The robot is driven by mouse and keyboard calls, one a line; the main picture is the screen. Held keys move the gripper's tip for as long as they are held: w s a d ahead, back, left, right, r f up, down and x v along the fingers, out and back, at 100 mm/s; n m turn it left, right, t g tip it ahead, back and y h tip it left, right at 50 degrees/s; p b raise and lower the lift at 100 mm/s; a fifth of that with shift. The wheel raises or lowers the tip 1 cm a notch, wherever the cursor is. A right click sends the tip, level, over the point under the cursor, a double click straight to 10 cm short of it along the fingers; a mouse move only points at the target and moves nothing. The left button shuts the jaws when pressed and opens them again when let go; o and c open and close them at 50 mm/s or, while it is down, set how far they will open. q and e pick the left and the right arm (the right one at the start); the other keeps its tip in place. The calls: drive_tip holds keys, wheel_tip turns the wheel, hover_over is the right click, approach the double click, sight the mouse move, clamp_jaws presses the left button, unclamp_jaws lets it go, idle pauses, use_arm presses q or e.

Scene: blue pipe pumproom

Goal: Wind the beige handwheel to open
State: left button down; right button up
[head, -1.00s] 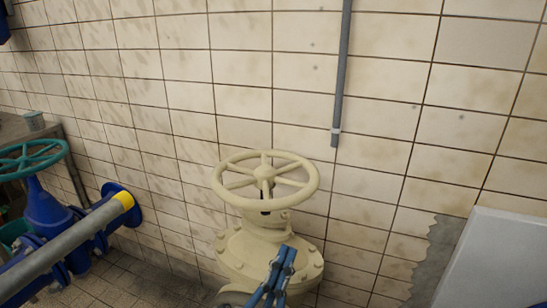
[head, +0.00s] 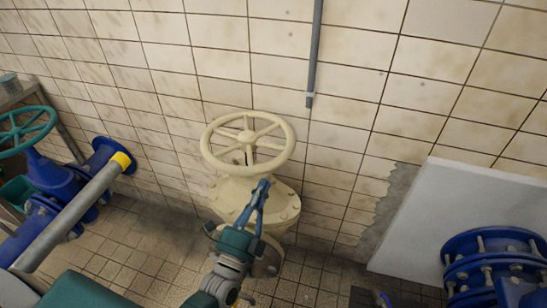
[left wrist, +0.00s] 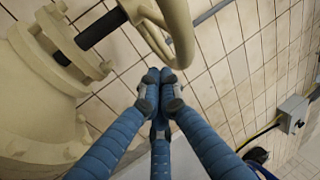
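The beige handwheel (head: 247,137) sits on top of a beige valve body (head: 232,197) in front of the tiled wall. In the head view my left gripper (head: 262,184) is just below the near side of the rim. Its blue fingers point up, and their tips are close together with nothing between them. In the left wrist view the tips (left wrist: 160,78) meet just below the wheel rim (left wrist: 180,35), seemingly apart from it. The dark valve stem (left wrist: 98,30) shows at upper left. A small bluish tip at the bottom edge of the head view may be my right gripper (head: 384,300).
A blue valve with a teal handwheel (head: 22,130) and a grey pipe (head: 75,213) stand at left. A white panel (head: 430,215) and a blue flange (head: 490,262) are at right. A grey conduit (head: 315,50) runs down the wall. Tiled floor shows around the valve.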

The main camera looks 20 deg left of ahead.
use_arm(q)
drive_tip(key=p+x, duration=0.1)
drive_tip(key=x, duration=0.7)
drive_tip(key=shift+w, duration=0.35)
drive_tip(key=shift+r, duration=0.1)
drive_tip(key=shift+w+a, duration=0.1)
